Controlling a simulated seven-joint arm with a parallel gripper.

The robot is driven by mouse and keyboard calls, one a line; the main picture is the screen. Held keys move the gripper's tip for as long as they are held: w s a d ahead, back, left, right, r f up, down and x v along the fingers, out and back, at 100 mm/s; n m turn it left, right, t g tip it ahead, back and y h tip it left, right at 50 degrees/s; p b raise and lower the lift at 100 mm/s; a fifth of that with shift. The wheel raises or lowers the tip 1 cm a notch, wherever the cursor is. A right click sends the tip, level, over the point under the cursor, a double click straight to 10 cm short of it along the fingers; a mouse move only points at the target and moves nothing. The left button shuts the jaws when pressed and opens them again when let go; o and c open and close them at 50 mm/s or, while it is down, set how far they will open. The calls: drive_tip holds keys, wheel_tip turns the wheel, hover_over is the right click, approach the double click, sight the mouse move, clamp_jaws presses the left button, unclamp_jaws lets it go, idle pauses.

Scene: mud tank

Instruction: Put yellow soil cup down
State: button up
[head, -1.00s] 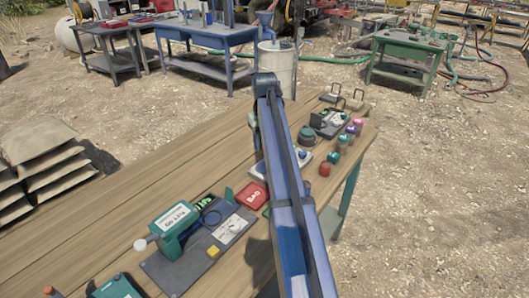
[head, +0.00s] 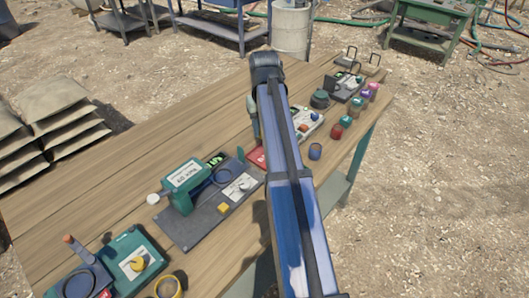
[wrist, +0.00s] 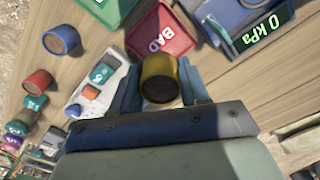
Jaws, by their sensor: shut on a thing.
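My gripper (wrist: 158,66) is shut on the yellow soil cup (wrist: 160,72), one finger on each side of it. The cup's dark round end faces the wrist camera. Beyond the cup is the red BAD tray (wrist: 162,32). In the head view only a piece of that tray (head: 256,157) shows left of my arm. My arm hides the held cup there, and a grey-green finger (head: 252,115) shows beside the arm. I cannot tell how high the cup is above the table.
A blue cup (head: 315,151), a red cup (head: 338,131) and several other coloured cups line the table's right edge. A green tray (wrist: 106,8) lies beside the red tray. A teal device (head: 183,188) stands on a dark board left of my arm.

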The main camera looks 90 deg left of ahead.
wheel_tip(320, 180, down, 9)
drive_tip(key=shift+f, duration=0.1)
idle(0.4)
drive_tip(key=shift+f, duration=0.1)
drive_tip(key=o, duration=0.9)
wheel_tip(320, 180, up, 12)
drive_tip(key=shift+r, duration=0.15)
